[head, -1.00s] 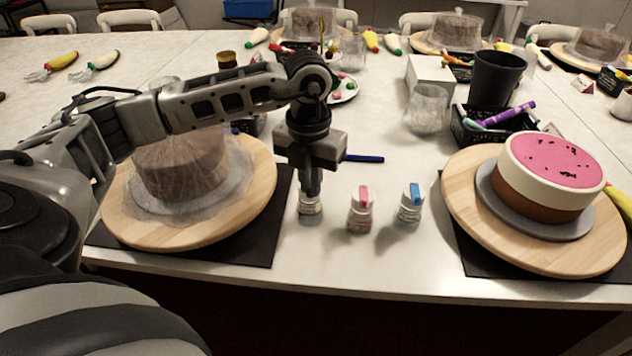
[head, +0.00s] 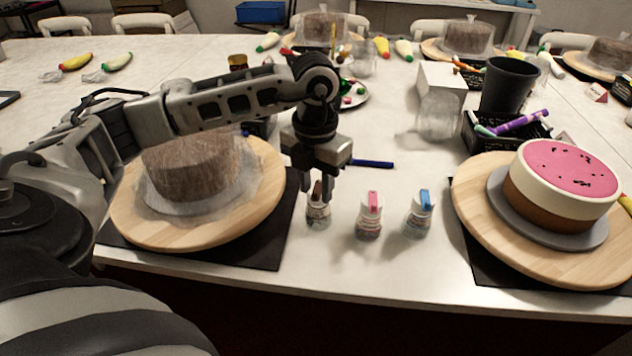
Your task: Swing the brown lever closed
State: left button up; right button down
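The brown lever (head: 317,190) stands on the lid of a small clear bottle (head: 318,213) near the table's front edge, left of two similar bottles. My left gripper (head: 317,192) points straight down from above, with its two fingers apart on either side of the lever. Whether the fingers touch the lever cannot be told. The pink-lever bottle (head: 369,218) and the blue-lever bottle (head: 419,215) stand to the right. My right gripper is not in the picture.
A wooden turntable (head: 262,207) with a wrapped brown cake (head: 190,166) is left. Another turntable (head: 480,215) with a pink-topped cake (head: 568,168) is right. A blue pen (head: 373,163) lies behind the bottles. The table front between them is clear.

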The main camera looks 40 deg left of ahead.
aim_at(315, 192)
pick_arm(q)
notch_tip(315, 192, up, 16)
jog(key=p, duration=0.2)
dwell(0.5)
dwell(0.4)
